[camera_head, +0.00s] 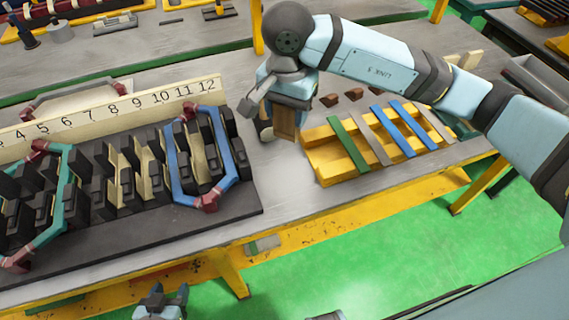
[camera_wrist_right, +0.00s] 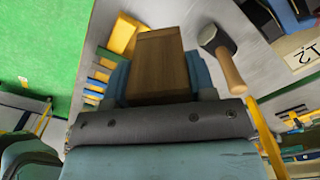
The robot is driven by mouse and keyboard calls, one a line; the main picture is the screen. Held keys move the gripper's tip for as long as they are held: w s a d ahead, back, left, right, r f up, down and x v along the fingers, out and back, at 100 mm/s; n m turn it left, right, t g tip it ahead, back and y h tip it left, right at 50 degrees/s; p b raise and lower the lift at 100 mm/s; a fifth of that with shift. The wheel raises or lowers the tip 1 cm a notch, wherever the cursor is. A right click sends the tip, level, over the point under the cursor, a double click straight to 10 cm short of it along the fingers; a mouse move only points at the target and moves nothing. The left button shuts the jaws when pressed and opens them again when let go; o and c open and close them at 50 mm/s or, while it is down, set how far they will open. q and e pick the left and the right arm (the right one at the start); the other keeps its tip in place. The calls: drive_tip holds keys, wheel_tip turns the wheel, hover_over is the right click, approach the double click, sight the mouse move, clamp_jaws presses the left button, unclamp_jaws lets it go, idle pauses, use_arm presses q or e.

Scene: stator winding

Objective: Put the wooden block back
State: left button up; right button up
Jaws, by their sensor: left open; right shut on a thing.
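My right gripper (camera_head: 281,108) is shut on the wooden block (camera_head: 284,124), a brown piece between its fingers. It is over the grey table, between the numbered stator and the yellow rack. In the right wrist view the block (camera_wrist_right: 158,62) fills the gap between the blue-grey fingers (camera_wrist_right: 160,85). I cannot tell whether the block touches the table. My left gripper (camera_head: 161,301) is open and empty at the bottom of the head view, in front of the table edge.
The stator (camera_head: 150,215) with blue and green coils stands left, below a numbered board (camera_head: 110,105). A yellow rack (camera_head: 325,165) with coloured strips stands right. Small brown pieces (camera_head: 354,94) lie behind it. A mallet (camera_wrist_right: 230,72) lies close beside my right gripper.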

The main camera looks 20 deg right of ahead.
drive_tip(key=shift+s+f+p, duration=0.1)
drive_tip(key=shift+f+p, duration=0.5)
drive_tip(key=shift+f, duration=7.6)
drive_tip(key=shift+f, duration=0.15)
drive_tip(key=o, duration=0.8)
drive_tip(key=shift+f, duration=0.1)
drive_tip(key=shift+c, duration=0.2)
drive_tip(key=o, duration=0.4)
drive_tip(key=shift+r, duration=0.2)
